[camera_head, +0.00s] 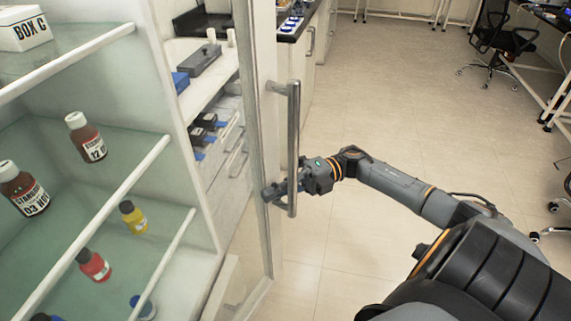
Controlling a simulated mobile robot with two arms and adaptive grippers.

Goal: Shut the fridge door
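The fridge (180,120) stands open at the left, its glass shelves showing. Its glass door (262,130) stands swung out, seen nearly edge-on, with a vertical metal bar handle (293,120). My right gripper (270,193) is at the lower part of the handle, its fingers reaching past the bar to the door side. The handle hides part of the fingers, so I cannot tell whether they are closed on it. My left gripper is not in view.
Shelves hold a white box (24,30), brown bottles (86,137) and a yellow bottle (133,217). A counter with drawers (305,50) stands behind the door. A black chair (500,45) is at the far right. The tiled floor (400,120) between is clear.

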